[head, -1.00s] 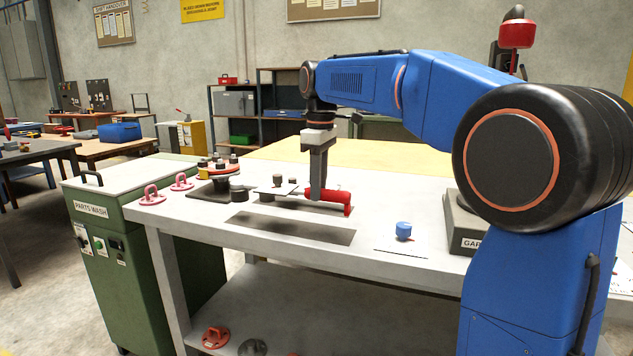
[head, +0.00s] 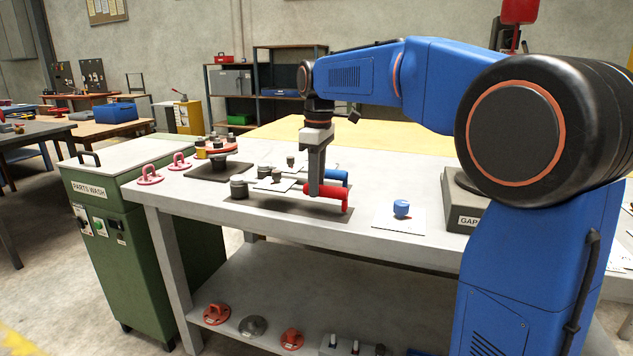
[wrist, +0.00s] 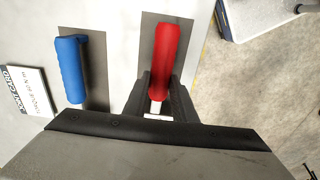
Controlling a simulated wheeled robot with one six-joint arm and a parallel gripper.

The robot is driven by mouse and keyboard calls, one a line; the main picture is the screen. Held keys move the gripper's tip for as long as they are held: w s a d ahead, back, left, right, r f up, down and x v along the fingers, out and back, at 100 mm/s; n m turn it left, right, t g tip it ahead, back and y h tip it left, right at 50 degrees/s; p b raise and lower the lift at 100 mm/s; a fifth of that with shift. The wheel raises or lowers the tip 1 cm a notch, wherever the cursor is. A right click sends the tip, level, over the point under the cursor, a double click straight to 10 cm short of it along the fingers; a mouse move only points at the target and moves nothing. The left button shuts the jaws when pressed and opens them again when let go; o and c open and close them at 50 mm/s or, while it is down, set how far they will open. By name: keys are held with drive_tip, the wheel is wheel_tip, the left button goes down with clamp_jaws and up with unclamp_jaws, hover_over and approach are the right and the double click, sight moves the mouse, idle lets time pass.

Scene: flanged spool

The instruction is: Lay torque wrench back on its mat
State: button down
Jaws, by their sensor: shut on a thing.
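My gripper (head: 316,188) is shut on the torque wrench, pointing straight down. The wrench's red handle (head: 333,196) sticks out to the right of my fingers, and its shaft runs left to a dark round head (head: 239,188). A dark grey mat (head: 285,203) lies under it on the bench. The wrench is level and very low over this mat; I cannot tell whether it touches. In the wrist view the red handle (wrist: 167,60) lies over the grey mat (wrist: 150,38), roughly in line with it.
A blue-handled wrench (head: 335,176) lies on its own mat just behind; its blue handle (wrist: 73,68) is left in the wrist view. A blue knob (head: 402,208) on a white card is to the right. A clamp-like fixture (head: 218,150) and pink-handled pieces (head: 150,174) stand left.

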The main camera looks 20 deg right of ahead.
drive_tip(key=shift+f, duration=0.4)
idle(0.3)
drive_tip(key=c, duration=1.4)
unclamp_jaws()
drive_tip(key=shift+f, duration=0.1)
wheel_tip(320, 180, up, 17)
drive_tip(key=s+d+f+m+t, duration=0.1)
drive_tip(key=s+d+f+m, duration=0.1)
drive_tip(key=s+f, duration=0.9)
drive_tip(key=s+d+f+m+t, duration=0.2)
drive_tip(key=s+f+m, duration=0.3)
drive_tip(key=s+f, duration=0.6)
drive_tip(key=s+d+f+m+t, duration=0.1)
drive_tip(key=s+d+f+m, duration=0.2)
drive_tip(key=s+f, duration=0.8)
drive_tip(key=shift+s+m+t, duration=0.2)
drive_tip(key=shift+m+t, duration=0.1)
drive_tip(key=shift+m, duration=0.1)
